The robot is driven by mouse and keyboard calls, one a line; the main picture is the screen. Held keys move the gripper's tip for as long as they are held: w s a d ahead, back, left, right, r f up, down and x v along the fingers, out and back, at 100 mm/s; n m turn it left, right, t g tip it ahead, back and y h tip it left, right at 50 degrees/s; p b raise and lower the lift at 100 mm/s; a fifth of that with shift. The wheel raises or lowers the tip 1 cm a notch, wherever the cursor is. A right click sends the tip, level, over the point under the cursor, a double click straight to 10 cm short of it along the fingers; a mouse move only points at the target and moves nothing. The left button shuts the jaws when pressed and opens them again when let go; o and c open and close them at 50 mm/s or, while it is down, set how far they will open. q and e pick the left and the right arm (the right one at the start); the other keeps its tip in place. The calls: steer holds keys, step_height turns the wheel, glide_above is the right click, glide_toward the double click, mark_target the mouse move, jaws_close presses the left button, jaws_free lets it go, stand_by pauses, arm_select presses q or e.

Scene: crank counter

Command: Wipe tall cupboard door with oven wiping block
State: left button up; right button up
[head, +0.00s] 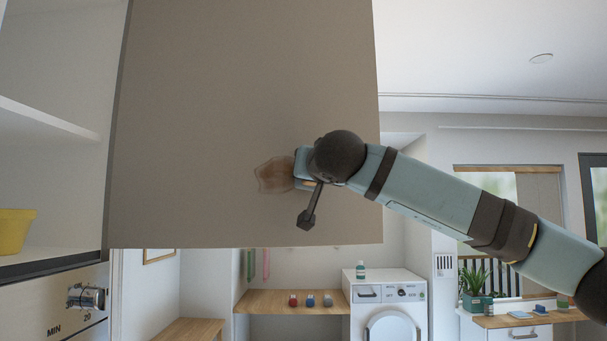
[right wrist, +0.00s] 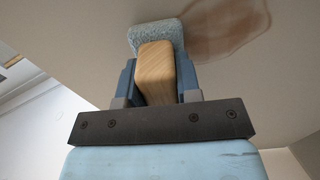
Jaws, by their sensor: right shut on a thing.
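The tall cupboard door (head: 230,100) is a large grey-brown panel that stands open across the head view. A brown stain (head: 272,176) marks its lower part; it also shows in the right wrist view (right wrist: 228,25). My right gripper (head: 302,172) is at the door just right of the stain. In the right wrist view its jaws (right wrist: 160,85) are shut on the wooden handle of the wiping block (right wrist: 155,70). The block's pale blue fuzzy pad (right wrist: 158,37) is at the door surface beside the stain; I cannot tell whether it touches. My left gripper is not in view.
An open cupboard with a yellow bowl (head: 15,230) is at the left, above an oven front (head: 55,305) with a knob. Behind the door are a wooden bench (head: 265,301) with small coloured items, a white washing machine (head: 385,300) and a plant (head: 473,283).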

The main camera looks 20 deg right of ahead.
mark_target(277, 176)
steer(key=shift+a+f, duration=0.1)
steer(key=shift+f, duration=0.15)
steer(key=shift+w+a, duration=0.15)
steer(key=shift+a, duration=0.9)
steer(key=shift+w+a, duration=0.15)
steer(key=shift+a, duration=0.85)
steer(key=shift+w+a, duration=0.2)
steer(key=shift+a, duration=1.75)
steer(key=shift+w+a, duration=0.15)
steer(key=shift+a, duration=1.8)
steer(key=shift+b, duration=0.3)
steer(key=shift+d, duration=0.35)
steer(key=shift+d+b, duration=0.75)
steer(key=shift+d, duration=1.8)
steer(key=shift+w+d+b, duration=0.15)
steer(key=shift+d+b, duration=0.25)
steer(key=shift+d, duration=2.8)
steer(key=shift+a, duration=0.1)
